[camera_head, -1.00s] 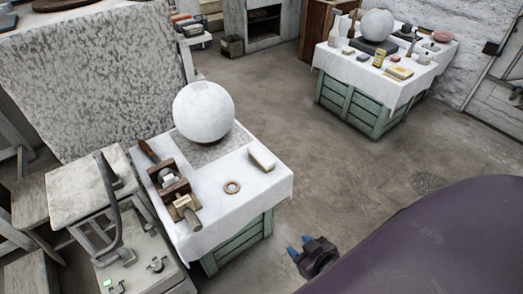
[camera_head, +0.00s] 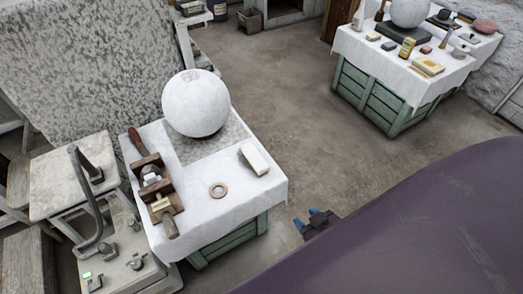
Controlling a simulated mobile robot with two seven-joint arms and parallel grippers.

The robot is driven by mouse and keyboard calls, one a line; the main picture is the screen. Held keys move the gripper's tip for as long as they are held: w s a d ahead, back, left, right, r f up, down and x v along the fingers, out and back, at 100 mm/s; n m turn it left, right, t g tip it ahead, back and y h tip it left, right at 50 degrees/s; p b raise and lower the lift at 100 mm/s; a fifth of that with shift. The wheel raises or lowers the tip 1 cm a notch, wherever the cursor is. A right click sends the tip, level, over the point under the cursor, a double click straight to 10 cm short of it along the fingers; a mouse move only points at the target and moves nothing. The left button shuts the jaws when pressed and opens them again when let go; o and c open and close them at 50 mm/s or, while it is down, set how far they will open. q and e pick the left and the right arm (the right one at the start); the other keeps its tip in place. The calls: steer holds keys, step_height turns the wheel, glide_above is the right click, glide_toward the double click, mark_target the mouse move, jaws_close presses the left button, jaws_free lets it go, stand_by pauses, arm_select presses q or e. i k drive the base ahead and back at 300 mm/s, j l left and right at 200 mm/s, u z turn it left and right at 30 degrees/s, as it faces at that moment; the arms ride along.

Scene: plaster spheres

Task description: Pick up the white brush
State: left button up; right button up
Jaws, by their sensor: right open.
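A white, block-shaped piece (camera_head: 254,158) lies on the near cloth-covered table (camera_head: 215,225), toward its right back edge. It may be the white brush, but bristles are too small to make out. My right gripper (camera_head: 311,219) has blue fingertips and is open and empty. It is beyond the table's right side in the picture, apart from the white piece. My purple right arm hides the lower right of the view. My left gripper is not in view.
A large plaster sphere (camera_head: 196,103) stands at the near table's back. A far table (camera_head: 352,48) holds another sphere (camera_head: 410,12) and small items. Bare floor (camera_head: 300,120) separates the tables.

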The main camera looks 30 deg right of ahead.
mark_target(254, 158)
steer(key=i+l, duration=0.1)
steer(key=l, duration=0.25)
steer(key=i+l, duration=0.1)
steer(key=l, duration=0.3)
steer(key=i+l, duration=0.1)
steer(key=l, duration=0.25)
steer(key=i+l, duration=0.1)
steer(key=l, duration=0.3)
